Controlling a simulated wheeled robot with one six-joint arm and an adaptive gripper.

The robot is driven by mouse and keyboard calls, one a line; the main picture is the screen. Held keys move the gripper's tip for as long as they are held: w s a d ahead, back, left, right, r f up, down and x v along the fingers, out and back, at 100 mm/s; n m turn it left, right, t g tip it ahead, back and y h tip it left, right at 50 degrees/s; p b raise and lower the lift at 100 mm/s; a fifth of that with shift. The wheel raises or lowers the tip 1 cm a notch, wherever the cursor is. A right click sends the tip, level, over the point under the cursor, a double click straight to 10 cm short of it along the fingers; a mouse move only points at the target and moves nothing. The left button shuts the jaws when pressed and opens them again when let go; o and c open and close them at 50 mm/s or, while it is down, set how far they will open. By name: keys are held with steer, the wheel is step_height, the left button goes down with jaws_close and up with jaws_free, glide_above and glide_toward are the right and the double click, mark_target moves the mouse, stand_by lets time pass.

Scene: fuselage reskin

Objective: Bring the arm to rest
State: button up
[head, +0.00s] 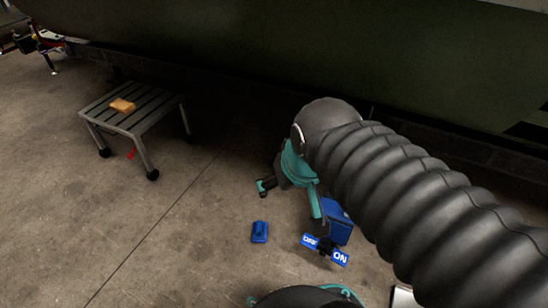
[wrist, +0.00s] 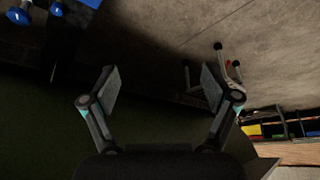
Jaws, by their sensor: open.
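My arm, in a black ribbed sleeve, reaches from the lower right to the middle of the head view, below the dark green fuselage skin (head: 440,60). Its teal and black end is bent down over the floor, and my gripper is partly hidden there. In the wrist view my gripper (wrist: 162,85) is open, with its two fingers wide apart and nothing between them. The fuselage skin also fills the lower left of the wrist view (wrist: 40,125).
A grey slatted bench (head: 145,118) stands at the left with an orange-tan block (head: 122,105) on it. A blue object (head: 260,232) appears below the arm's end. Shelves with coloured bins (wrist: 278,130) show at right in the wrist view.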

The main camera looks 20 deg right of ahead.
steer(key=shift+s+r, duration=0.15)
steer(key=shift+s, duration=0.85)
step_height(320, 180, up, 7)
steer(key=p, duration=0.7)
steer(key=shift+r, duration=0.2)
steer(key=shift+o, duration=0.4)
